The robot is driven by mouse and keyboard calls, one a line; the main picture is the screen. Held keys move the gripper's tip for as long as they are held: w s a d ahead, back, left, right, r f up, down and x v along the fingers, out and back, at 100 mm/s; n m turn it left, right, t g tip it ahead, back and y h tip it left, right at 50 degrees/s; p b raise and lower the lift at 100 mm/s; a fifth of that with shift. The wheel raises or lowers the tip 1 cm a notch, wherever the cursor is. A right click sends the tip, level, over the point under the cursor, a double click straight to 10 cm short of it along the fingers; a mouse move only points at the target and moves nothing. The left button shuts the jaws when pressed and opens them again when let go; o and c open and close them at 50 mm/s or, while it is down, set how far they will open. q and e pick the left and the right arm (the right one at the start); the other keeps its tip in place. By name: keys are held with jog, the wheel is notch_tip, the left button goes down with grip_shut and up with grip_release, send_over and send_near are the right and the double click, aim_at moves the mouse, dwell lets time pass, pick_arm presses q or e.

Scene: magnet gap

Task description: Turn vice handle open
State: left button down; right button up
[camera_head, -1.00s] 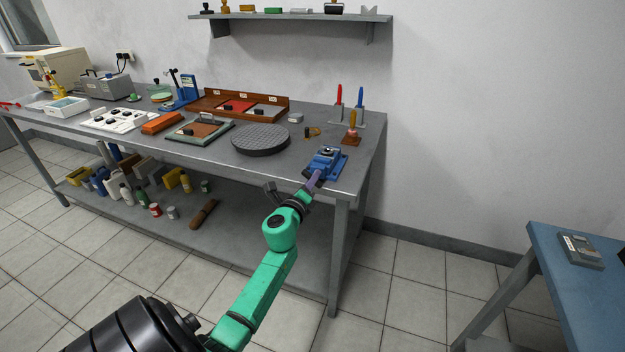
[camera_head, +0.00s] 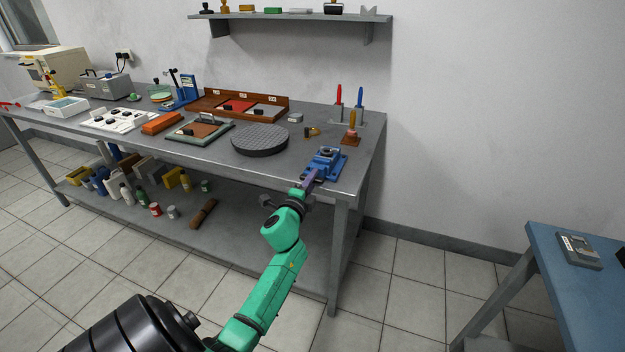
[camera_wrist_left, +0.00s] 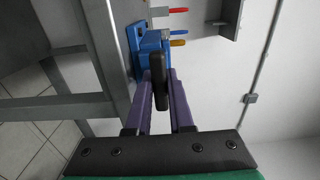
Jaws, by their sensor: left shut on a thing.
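The blue vice (camera_head: 328,160) is at the front right corner of the workbench. It also shows in the left wrist view (camera_wrist_left: 150,42), beyond my fingers. Its black handle (camera_wrist_left: 163,98) stands in the wrist view as a dark bar between my two purple fingers. My left gripper (camera_head: 311,178) is at the vice's front, at the bench edge, shut on the handle. The same gripper shows in the wrist view (camera_wrist_left: 160,78) with a finger on each side of the bar. In the head view the handle is mostly hidden by the gripper. My right gripper is not in view.
A blue table (camera_head: 560,285) stands at right. Open floor lies between them.

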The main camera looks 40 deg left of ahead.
pick_arm(q)
jog(key=shift+f, duration=0.1)
jog(key=c, duration=0.8)
grip_release()
jog(key=shift+s, duration=0.1)
jog(key=b+v, duration=0.1)
jog(key=v, duration=1.3)
jog(key=shift+s, duration=0.2)
jog(key=shift+d, duration=0.15)
